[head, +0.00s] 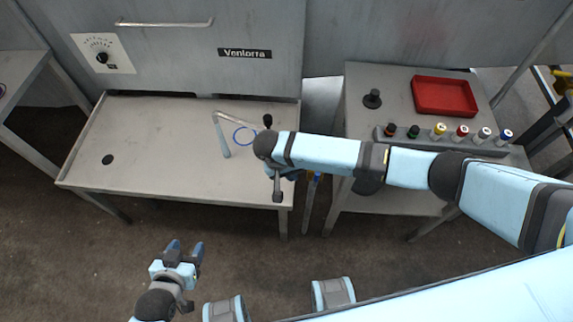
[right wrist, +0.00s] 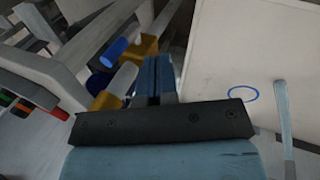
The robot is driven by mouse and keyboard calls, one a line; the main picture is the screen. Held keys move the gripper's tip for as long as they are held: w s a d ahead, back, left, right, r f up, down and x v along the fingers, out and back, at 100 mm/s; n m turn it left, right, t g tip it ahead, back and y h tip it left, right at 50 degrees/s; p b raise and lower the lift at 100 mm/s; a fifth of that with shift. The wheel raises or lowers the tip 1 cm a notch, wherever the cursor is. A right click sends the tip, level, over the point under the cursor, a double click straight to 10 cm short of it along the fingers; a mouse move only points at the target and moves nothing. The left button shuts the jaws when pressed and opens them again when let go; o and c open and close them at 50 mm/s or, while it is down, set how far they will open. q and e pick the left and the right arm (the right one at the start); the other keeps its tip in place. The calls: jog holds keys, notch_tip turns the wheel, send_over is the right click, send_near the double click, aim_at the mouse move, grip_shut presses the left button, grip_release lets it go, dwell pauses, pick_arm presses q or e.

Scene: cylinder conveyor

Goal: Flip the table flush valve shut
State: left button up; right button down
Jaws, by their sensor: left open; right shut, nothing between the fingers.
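The grey table (head: 150,150) has a bent spout (head: 223,135) and a blue ring (head: 238,128) near its right end. A black knob (head: 267,119) stands at that end, just behind my right wrist. Slim coloured pipes (head: 311,200) run beside the table's right edge. The right wrist view shows blue (right wrist: 112,52) and white (right wrist: 122,80) cylinders with yellow fittings (right wrist: 143,46) there; I cannot tell which part is the flush valve. My right gripper (right wrist: 153,65) is shut and empty, beside these fittings. It is largely hidden in the head view. My left gripper (head: 184,250) is open and empty, low before the table.
A second table (head: 360,110) at right holds a red tray (head: 445,95), a black post (head: 372,99) and a rack (head: 440,144) with several coloured-top cylinders. A narrow gap separates the tables. A grey cabinet (head: 190,50) stands behind.

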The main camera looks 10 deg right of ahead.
aim_at(316, 179)
pick_arm(q)
jog(key=shift+p, duration=0.3)
pick_arm(e)
jog(key=d, duration=0.1)
jog(key=d+f, duration=0.1)
jog(key=d, duration=0.2)
jog(key=shift+s+d+f, duration=0.2)
jog(key=shift+d+f, duration=0.05)
jog(key=shift+f, duration=0.1)
